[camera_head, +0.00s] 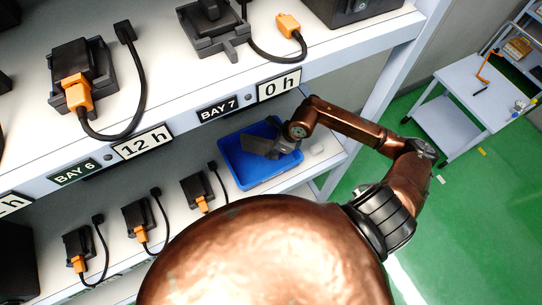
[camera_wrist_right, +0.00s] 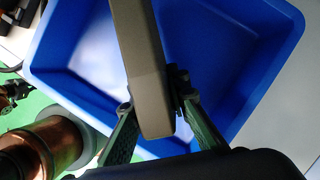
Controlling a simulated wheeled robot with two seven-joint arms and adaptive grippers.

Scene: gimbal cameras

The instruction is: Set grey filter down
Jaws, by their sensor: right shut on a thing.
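The grey filter (camera_wrist_right: 143,75) is a long, flat grey block. My right gripper (camera_wrist_right: 155,130) is shut on it, with one finger on each side in the right wrist view. In the head view the filter (camera_head: 256,144) shows as a grey piece over the blue tray (camera_head: 237,178), and my right gripper (camera_head: 280,150) is at the tray's right part. The blue tray (camera_wrist_right: 52,70) is behind the filter in the right wrist view. I cannot tell whether the filter touches the tray floor. My left gripper is not in view.
The tray stands on the lower shelf (camera_head: 318,165), close under the upper shelf edge with the BAY 7 label (camera_head: 217,109). Several black devices with orange plugs (camera_head: 196,190) stand left of the tray.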

